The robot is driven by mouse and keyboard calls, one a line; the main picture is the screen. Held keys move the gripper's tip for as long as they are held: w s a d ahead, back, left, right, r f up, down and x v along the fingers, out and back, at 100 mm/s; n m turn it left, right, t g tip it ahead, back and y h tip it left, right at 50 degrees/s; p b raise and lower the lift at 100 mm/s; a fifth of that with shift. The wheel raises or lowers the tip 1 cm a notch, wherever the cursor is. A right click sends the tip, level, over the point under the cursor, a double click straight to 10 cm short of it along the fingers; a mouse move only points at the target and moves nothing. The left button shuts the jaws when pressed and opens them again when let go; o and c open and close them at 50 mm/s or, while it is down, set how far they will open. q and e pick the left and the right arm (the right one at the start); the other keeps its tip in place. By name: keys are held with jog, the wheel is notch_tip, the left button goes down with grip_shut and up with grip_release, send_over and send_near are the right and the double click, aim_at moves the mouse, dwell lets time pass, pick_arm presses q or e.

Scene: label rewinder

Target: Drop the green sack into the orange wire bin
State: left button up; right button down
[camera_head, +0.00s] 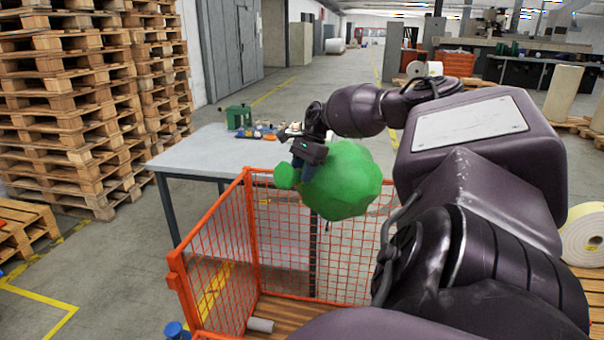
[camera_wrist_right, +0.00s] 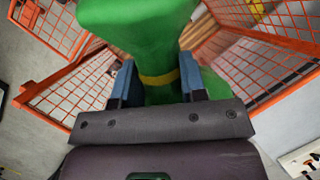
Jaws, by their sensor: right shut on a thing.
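The green sack (camera_head: 345,182) hangs from my right gripper (camera_head: 309,172), high at the far side of the orange wire bin (camera_head: 249,224). In the right wrist view my right gripper (camera_wrist_right: 160,85) is shut on the neck of the green sack (camera_wrist_right: 140,28), by a yellow band. The orange wire bin (camera_wrist_right: 268,62) shows on both sides of the sack, its mesh walls and wooden floor beyond it. The sack hides part of the bin's far rim, and my arm hides its right side. My left gripper is not in view.
A grey table (camera_head: 200,153) with small items, including a green box (camera_head: 238,117), stands behind the bin. Tall stacks of wooden pallets (camera_head: 65,100) stand at the left. A grey cylinder (camera_head: 261,325) lies inside the bin. A large roll (camera_head: 585,236) sits at the right.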

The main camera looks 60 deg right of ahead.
jog(key=a+r+n, duration=0.1)
jog(key=a, duration=0.1)
jog(key=s+a+n, duration=0.1)
jog(key=s+a+r+n+g, duration=0.1)
jog(key=a, duration=0.1)
jog(key=shift+s+a+r+p, duration=0.1)
jog(key=shift+a+r+p, duration=0.2)
jog(key=shift+r, duration=0.05)
pick_arm(q)
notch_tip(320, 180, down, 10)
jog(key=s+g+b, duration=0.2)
jog(key=b, duration=0.2)
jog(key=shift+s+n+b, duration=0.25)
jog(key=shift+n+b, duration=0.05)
jog(key=shift+b, duration=0.1)
pick_arm(e)
notch_tip(320, 180, down, 6)
jog(key=shift+s+f, duration=0.15)
jog(key=shift+s, duration=0.3)
jog(key=shift+a, duration=0.1)
